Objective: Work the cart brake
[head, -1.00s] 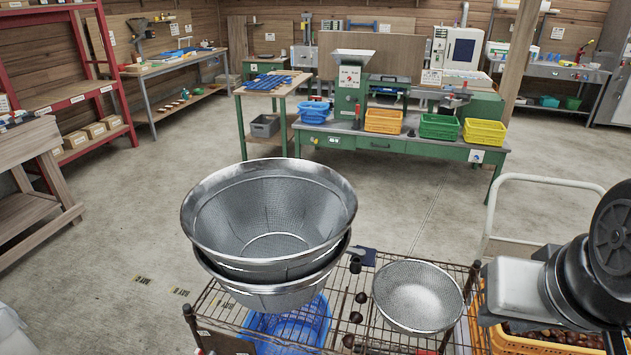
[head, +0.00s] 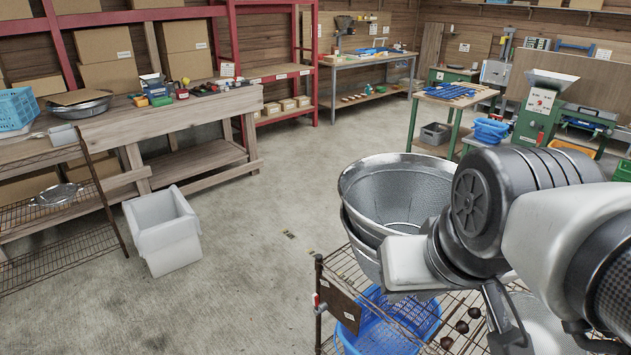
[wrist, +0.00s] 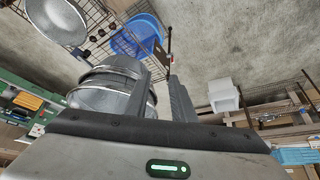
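The wire-shelf cart (head: 322,262) stands at the front, partly cut off by the lower frame edge. A brown plate (head: 340,300) hangs at its left end, with a small red and white part (head: 316,299) beside it; I cannot tell whether this is the brake. The plate also shows in the wrist view (wrist: 160,52). My gripper (wrist: 158,73) is open, with a clear gap between its dark fingers and nothing held. In the wrist view its fingers point towards the cart's end, apart from the plate as far as I can tell.
Stacked metal colanders (head: 385,195) stand on the cart beside my arm. A blue basket (head: 375,325) sits lower in it, and several chestnuts (head: 461,326) lie on the wires. A white bin (head: 165,232) stands left on open concrete floor.

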